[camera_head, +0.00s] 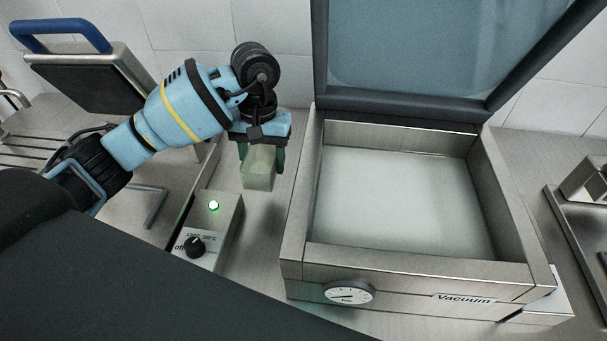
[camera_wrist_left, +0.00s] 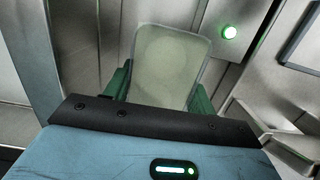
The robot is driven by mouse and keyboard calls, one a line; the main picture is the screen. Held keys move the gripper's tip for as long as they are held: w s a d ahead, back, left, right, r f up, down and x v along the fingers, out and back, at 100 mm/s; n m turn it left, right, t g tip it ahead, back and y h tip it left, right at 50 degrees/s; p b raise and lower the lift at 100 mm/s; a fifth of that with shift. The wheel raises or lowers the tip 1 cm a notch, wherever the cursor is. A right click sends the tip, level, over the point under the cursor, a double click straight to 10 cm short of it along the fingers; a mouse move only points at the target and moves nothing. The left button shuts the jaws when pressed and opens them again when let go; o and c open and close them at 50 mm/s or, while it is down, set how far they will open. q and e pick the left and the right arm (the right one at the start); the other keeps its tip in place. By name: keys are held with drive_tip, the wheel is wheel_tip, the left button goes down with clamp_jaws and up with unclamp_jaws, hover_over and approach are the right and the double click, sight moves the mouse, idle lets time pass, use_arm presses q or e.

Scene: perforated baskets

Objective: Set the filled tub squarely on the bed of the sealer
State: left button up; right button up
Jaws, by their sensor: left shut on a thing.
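A small pale, translucent greenish tub (camera_head: 259,170) is held in my left gripper (camera_head: 261,160), with a green finger on each side. In the left wrist view, the tub (camera_wrist_left: 172,62) sits between the green fingers (camera_wrist_left: 160,90); its contents cannot be made out. The tub hangs over the gap between a control box and an open vacuum machine. The left machine with a raised dark plate and blue handle (camera_head: 62,35) appears to be the sealer; its bed is partly hidden by my arm. My right gripper is not in view.
The control box (camera_head: 211,235) has a lit green lamp and a black knob. The open vacuum machine (camera_head: 300,225) has an empty chamber, a raised lid and a front dial. A metal tray (camera_head: 575,225) stands at the right edge. My dark arm covers the lower left.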

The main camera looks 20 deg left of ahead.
use_arm(q)
drive_tip(key=shift+w+a+r, duration=0.15)
drive_tip(key=shift+w+a, duration=0.05)
drive_tip(key=shift+w, duration=0.25)
drive_tip(key=shift+s, duration=0.15)
hover_over(268, 199)
wheel_tip(268, 199, down, 5)
drive_tip(key=shift+f+p, duration=0.1)
drive_tip(key=shift+p, duration=0.2)
drive_tip(key=shift+f, duration=0.7)
drive_tip(key=f, duration=0.3)
drive_tip(key=shift+w+f, duration=0.15)
drive_tip(key=shift+w, duration=0.05)
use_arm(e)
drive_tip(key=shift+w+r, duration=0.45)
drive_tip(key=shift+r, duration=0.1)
use_arm(q)
drive_tip(key=shift+f, duration=0.1)
drive_tip(key=shift+f, duration=0.1)
drive_tip(key=o, duration=1.1)
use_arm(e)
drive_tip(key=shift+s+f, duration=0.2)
